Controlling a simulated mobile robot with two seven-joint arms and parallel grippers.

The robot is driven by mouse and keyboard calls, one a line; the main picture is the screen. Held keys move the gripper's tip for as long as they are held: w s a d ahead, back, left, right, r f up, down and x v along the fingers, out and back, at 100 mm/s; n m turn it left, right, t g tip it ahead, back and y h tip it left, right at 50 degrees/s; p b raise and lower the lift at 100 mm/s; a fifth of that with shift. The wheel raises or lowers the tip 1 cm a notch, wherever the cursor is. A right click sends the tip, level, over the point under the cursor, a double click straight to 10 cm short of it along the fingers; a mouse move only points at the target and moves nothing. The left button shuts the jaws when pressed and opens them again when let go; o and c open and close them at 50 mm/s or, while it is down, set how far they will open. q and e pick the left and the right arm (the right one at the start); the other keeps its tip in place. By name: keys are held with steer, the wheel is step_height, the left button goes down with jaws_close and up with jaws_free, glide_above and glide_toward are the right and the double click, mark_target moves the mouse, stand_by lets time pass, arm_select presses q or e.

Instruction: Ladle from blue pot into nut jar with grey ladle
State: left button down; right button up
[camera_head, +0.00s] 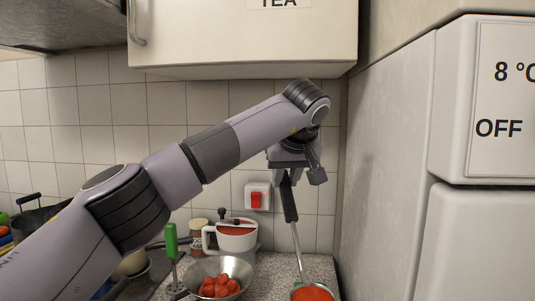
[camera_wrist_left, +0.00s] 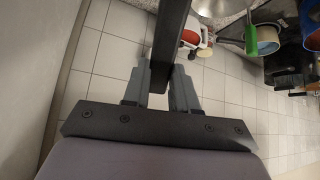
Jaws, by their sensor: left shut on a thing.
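My left gripper (camera_head: 293,168) is shut on the dark handle of the grey ladle (camera_head: 291,205), which hangs steeply below it, slightly tilted. In the left wrist view the dark handle (camera_wrist_left: 171,40) passes between the fingers of the gripper (camera_wrist_left: 163,88). At the ladle's lower end is a round, grey-rimmed red surface (camera_head: 312,293), cut by the bottom edge; I cannot tell whether it is the ladle's bowl or a vessel under it. A blue-rimmed round vessel (camera_wrist_left: 312,40), possibly the blue pot, shows at the right of the wrist view. I cannot make out the nut jar for certain. My right gripper is not in view.
A metal bowl (camera_head: 238,268) of red pieces stands on the speckled counter (camera_head: 270,268). A green-handled tool (camera_head: 171,241) stands left. A cabinet hangs above; a tall white unit bounds the right.

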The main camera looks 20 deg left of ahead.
arm_select(q)
steer(key=shift+n, duration=0.7)
steer(key=shift+w+a+r, duration=0.1)
steer(key=shift+a+r, duration=0.35)
steer(key=shift+a, duration=0.4)
steer(key=shift+s+a+r, duration=0.1)
steer(key=shift+a+r, duration=0.4)
steer(key=shift+a, duration=0.35)
steer(key=shift+w+a+r, duration=0.1)
steer(key=shift+a+r, duration=0.35)
steer(key=shift+a, duration=0.4)
steer(key=shift+d, duration=0.1)
steer(key=shift+s+a+f+n+t+h+b, duration=0.3)
steer(key=shift+s+a+b, duration=0.35)
steer(key=shift+b, duration=1)
steer(key=shift+s+a+f+n+t+h+b, duration=0.15)
steer(key=shift+s+a+f+t+h+b, duration=0.45)
steer(key=shift+b, duration=1.1)
steer(key=shift+s+a+f+n+t+h+b, duration=0.1)
steer(key=shift+s+a+n+t+h+b, duration=0.25)
steer(key=shift+a+b, duration=0.95)
